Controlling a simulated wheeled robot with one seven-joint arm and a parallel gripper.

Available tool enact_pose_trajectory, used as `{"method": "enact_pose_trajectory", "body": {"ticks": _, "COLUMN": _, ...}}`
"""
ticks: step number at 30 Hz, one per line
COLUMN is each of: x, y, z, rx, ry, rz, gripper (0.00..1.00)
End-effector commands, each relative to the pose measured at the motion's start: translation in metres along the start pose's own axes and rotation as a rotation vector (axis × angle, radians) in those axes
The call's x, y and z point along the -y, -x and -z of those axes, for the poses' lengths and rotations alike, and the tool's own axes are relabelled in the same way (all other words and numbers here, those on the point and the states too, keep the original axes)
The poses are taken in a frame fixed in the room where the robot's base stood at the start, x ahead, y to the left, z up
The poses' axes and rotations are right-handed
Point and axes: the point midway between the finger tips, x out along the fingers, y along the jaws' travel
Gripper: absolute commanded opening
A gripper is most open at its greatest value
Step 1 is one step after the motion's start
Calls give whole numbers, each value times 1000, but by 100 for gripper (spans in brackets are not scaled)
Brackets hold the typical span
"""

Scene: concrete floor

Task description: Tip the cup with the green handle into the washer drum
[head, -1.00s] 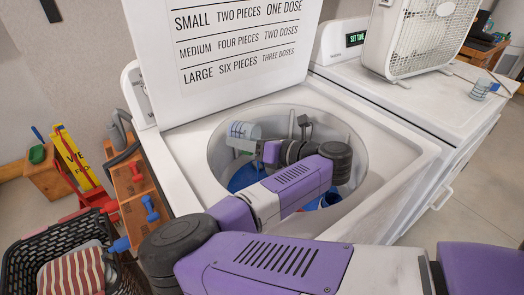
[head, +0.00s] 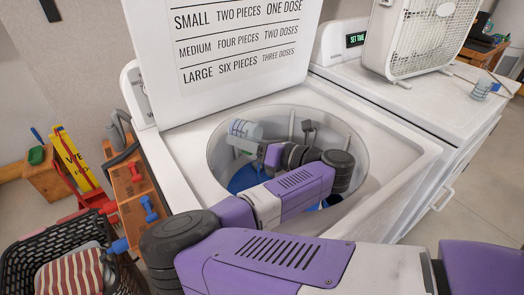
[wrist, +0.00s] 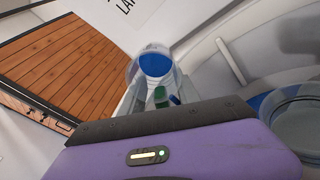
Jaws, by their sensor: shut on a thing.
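The clear cup with measuring lines (head: 244,129) is inside the washer's top opening, near its left back rim. It looks tipped well over onto its side in the head view. The wrist view shows the cup (wrist: 135,70) with a blue patch in it and a green handle (wrist: 160,94). I cannot tell whether the blue is contents or something seen through it. My gripper (head: 242,146) is shut on the green handle; its fingertips are mostly hidden. The washer drum (head: 352,139) is open beneath, with blue at its bottom (head: 243,179), partly hidden by my arm.
The washer's raised lid (head: 235,95) stands behind the opening. A laundry basket (head: 35,240) and wooden shelf (head: 130,190) stand left.

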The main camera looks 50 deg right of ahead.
Motion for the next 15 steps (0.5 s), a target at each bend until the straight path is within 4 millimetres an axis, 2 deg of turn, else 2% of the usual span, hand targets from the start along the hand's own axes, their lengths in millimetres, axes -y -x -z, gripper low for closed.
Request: {"method": "enact_pose_trajectory", "body": {"ticks": 15, "x": -1, "y": 0, "z": -2, "rx": 49, "ry": 0, "rz": -29, "gripper": 0}}
